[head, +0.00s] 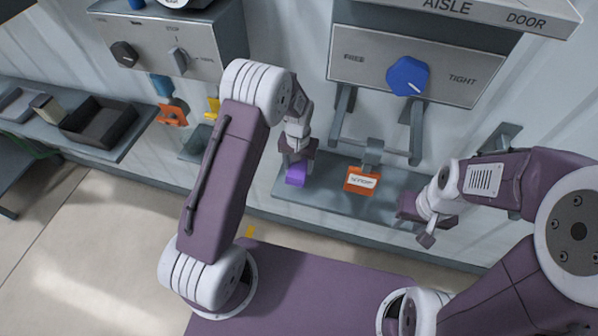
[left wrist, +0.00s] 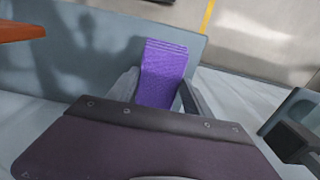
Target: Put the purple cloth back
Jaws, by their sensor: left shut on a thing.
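The purple cloth (head: 295,175) is a small folded block below my left gripper (head: 297,158) in the head view. In the left wrist view the cloth (left wrist: 163,70) stands between the two grey fingers of that gripper (left wrist: 160,98), which is shut on it. It is over the left end of the grey shelf (head: 330,199) under the conveyor panel; whether it touches the shelf I cannot tell. My right gripper (head: 428,238) is at the right end of this shelf, apart from the cloth; its jaw opening is not clear.
A panel with a blue knob (head: 407,76) and grey hooks is above. A dark open tray (head: 99,121) sits on the left shelf. Orange (head: 172,115) and yellow (head: 212,107) pieces hang at the left.

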